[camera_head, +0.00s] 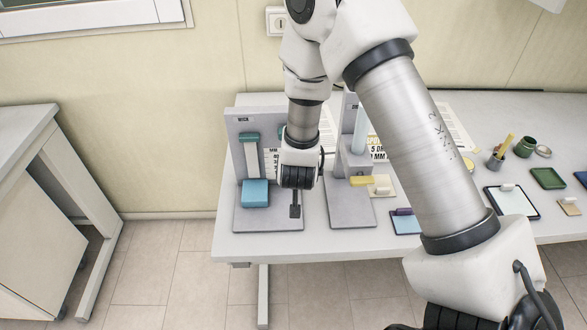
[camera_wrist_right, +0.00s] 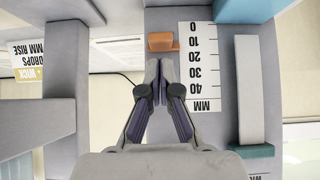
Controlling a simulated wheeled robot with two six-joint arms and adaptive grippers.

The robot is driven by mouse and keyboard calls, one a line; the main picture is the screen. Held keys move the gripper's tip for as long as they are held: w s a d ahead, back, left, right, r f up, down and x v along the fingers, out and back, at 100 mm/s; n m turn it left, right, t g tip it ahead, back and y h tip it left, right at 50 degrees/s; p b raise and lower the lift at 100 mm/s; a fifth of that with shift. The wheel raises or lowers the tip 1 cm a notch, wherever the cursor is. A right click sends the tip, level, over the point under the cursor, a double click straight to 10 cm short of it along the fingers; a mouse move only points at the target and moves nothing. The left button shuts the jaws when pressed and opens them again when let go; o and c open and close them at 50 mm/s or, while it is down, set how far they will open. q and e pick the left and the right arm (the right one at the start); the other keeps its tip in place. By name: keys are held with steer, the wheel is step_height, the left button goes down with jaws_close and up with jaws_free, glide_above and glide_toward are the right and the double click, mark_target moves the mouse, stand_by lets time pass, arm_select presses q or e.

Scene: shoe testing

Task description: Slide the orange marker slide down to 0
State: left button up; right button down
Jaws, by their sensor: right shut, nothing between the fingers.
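The orange marker slide (camera_wrist_right: 162,41) sits on the grey stand, beside a white MM scale (camera_wrist_right: 197,65). In the right wrist view the scale appears upside down, with 0 at the top. The marker is about level with the 10. My right gripper (camera_wrist_right: 158,64) is shut and empty, its fingertips close to the marker on the side of the higher numbers. I cannot tell whether they touch it. In the head view my right gripper (camera_head: 295,211) points down in front of the stand (camera_head: 236,160), and the marker is hidden there. My left gripper is not in view.
A blue block (camera_head: 256,193) and a teal clip (camera_head: 249,137) are on the stand's left part. A second grey stand (camera_head: 350,213) with a yellow piece (camera_head: 360,181) is close on the right.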

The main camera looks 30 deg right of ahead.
steer(key=shift+s+f, duration=0.2)
steer(key=shift+f, duration=0.4)
steer(key=shift+w+f, duration=0.15)
steer(key=shift+f, duration=0.1)
step_height(320, 180, down, 4)
steer(key=b, duration=0.3)
steer(key=shift+r, duration=0.2)
steer(key=shift+s+a, duration=0.1)
steer(key=shift+s, duration=0.25)
steer(key=shift+r, duration=0.1)
